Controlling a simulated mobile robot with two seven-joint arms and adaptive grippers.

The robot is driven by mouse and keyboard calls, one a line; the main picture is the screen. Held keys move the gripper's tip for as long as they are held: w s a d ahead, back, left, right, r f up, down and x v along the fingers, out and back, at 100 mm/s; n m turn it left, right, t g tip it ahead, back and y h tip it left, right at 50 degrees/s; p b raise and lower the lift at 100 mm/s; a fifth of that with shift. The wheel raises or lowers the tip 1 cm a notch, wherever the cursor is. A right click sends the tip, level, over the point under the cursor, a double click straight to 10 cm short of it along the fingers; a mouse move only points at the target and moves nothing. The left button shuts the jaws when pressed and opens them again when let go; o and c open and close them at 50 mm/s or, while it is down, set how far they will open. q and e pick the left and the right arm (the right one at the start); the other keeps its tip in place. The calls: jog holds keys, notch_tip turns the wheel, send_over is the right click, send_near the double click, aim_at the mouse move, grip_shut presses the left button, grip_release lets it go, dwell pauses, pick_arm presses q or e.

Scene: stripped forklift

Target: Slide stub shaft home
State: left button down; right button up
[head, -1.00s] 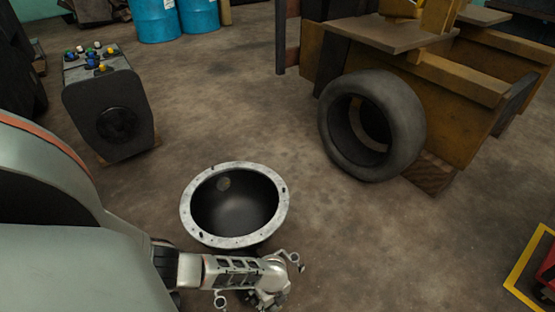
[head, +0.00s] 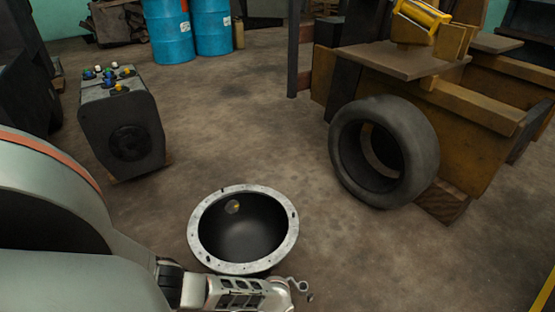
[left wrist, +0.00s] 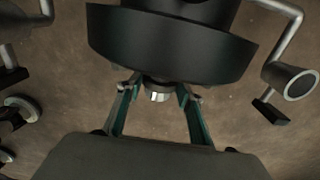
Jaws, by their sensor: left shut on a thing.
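The round dark housing (head: 243,230) shows in the head view as a hollow bowl with a pale bolted rim, in front of me. In the left wrist view its dark underside (left wrist: 170,42) fills the top. My left arm reaches in below the housing; the left gripper's teal fingers (left wrist: 159,90) close on a small dark part with a bright metal end (left wrist: 158,96), likely the stub shaft, just below the housing. Whether the shaft touches or enters the housing is hidden. My right gripper is not in view.
Bent metal rods with a tube end (left wrist: 299,82) flank the gripper. A tyre (head: 385,152) leans on the yellow forklift body (head: 470,155) at right. A control box (head: 123,125) stands at left, with blue drums (head: 172,32) behind. The floor between is clear.

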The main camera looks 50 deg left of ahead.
pick_arm(q)
jog(key=shift+a, duration=0.35)
jog(key=c, duration=1.4)
grip_release()
jog(key=shift+o, duration=0.2)
jog(key=shift+d, duration=0.1)
jog(key=shift+r, duration=0.15)
notch_tip(320, 180, up, 12)
